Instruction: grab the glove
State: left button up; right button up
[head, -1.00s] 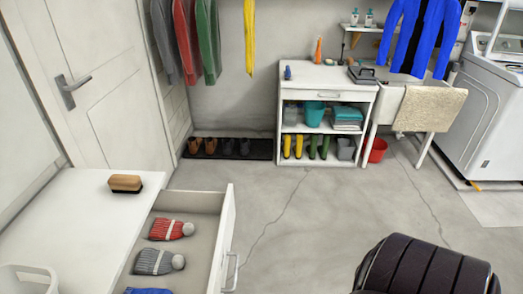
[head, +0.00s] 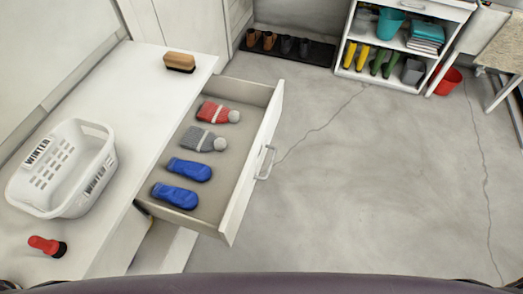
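Two blue gloves lie side by side at the near end of an open drawer (head: 255,170). The upper glove (head: 189,169) is next to a grey knit hat, and the lower glove (head: 176,195) is closest to the drawer's near wall. Both lie flat and fully in sight. Neither of my grippers is in view. A dark purple-grey curved part of my body runs along the bottom edge.
A red striped hat (head: 217,112) and a grey hat (head: 203,139) share the drawer. A white basket marked WINTER (head: 62,168), a brush (head: 180,62) and a red-handled brush (head: 47,245) stand on the white counter (head: 130,105). The floor (head: 350,190) right of the drawer is clear.

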aim_at(195, 171)
jog(key=l+u, duration=0.15)
jog(key=u, duration=0.3)
jog(key=l+u, duration=0.15)
jog(key=u, duration=0.25)
jog(key=l+u, duration=0.15)
jog(key=u, duration=0.3)
jog(key=l+u, duration=0.1)
jog(key=u, duration=0.3)
jog(key=k+l, duration=0.25)
